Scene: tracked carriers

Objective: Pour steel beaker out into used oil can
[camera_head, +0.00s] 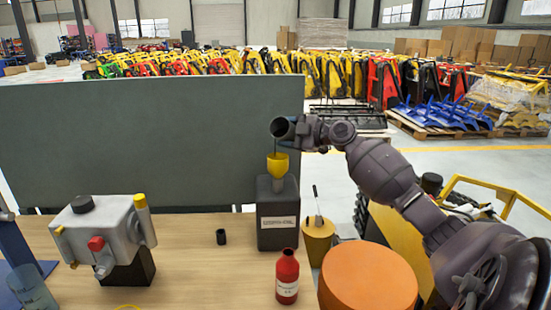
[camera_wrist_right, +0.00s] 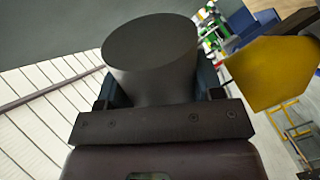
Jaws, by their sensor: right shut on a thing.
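The steel beaker (camera_head: 283,128), a dark grey cylinder, is held tipped with its open mouth to the left. My right gripper (camera_head: 299,129) is shut on it; in the right wrist view the beaker (camera_wrist_right: 155,62) sits between the fingers (camera_wrist_right: 158,98). The used oil can (camera_head: 277,216) is a dark, labelled box-shaped can standing on the table. A yellow funnel (camera_head: 277,164) sits in its neck, below the beaker mouth. A thin dark streak runs from the mouth down toward the funnel. The beaker's inside is too dark to judge. My left gripper is not in view.
On the table (camera_head: 190,262) stand a grey machine part (camera_head: 105,228), a small black cup (camera_head: 221,237), a red bottle (camera_head: 287,277) and a clear vessel (camera_head: 32,287). A grey-green panel (camera_head: 150,140) rises behind. An orange drum (camera_head: 367,278) is at the right.

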